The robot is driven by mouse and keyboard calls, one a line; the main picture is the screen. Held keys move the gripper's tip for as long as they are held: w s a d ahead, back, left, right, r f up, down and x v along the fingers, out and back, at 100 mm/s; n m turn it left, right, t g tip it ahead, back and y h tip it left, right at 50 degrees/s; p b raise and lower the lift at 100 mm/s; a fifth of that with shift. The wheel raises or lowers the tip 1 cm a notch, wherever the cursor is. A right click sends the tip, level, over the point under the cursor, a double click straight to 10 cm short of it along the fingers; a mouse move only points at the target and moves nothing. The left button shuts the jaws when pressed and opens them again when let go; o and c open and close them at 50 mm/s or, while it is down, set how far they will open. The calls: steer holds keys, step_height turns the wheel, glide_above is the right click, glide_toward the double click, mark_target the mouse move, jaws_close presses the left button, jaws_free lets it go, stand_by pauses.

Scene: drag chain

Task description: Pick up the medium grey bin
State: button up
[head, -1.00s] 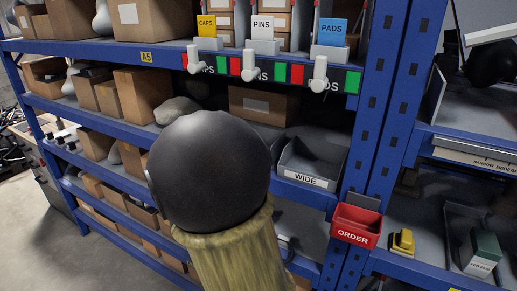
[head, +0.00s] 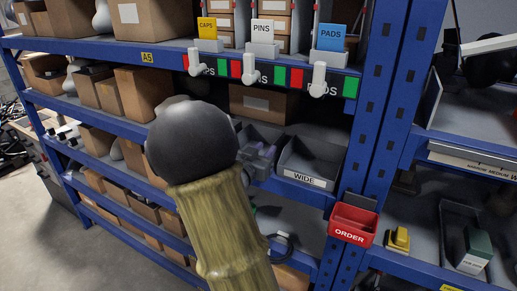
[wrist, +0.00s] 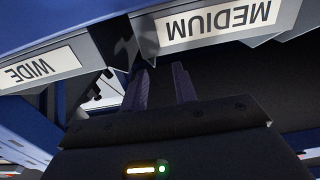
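The medium grey bin (wrist: 220,22) shows its "MEDIUM" label upside down at the top right of the wrist view. In the head view it is mostly hidden behind my arm and gripper, left of the wide bin. My gripper (wrist: 162,84) has its two dark fingers apart with a gap between them. The fingertips point at the bin's front, near its label's lower left end; I cannot tell whether they touch it. In the head view my gripper (head: 262,160) is at the shelf's front edge, partly covered by my arm.
The grey "WIDE" bin (head: 308,181) stands just right of the gripper, and also shows in the wrist view (wrist: 38,68). A red "ORDER" bin (head: 352,224) hangs at the blue post. Cardboard boxes (head: 143,92) fill the shelves to the left. White levers (head: 318,80) hang above.

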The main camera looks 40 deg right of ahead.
steer(key=p+x, duration=0.1)
steer(key=x, duration=0.1)
steer(key=p+x, duration=0.1)
steer(key=x, duration=0.1)
steer(key=shift+s+d+p, duration=0.3)
steer(key=shift+s+p, duration=0.05)
steer(key=shift+w+d+f, duration=0.1)
steer(key=shift+w+d, duration=0.15)
steer(key=shift+d, duration=0.15)
steer(key=shift+a, duration=0.1)
steer(key=shift+c, duration=0.5)
jaws_close()
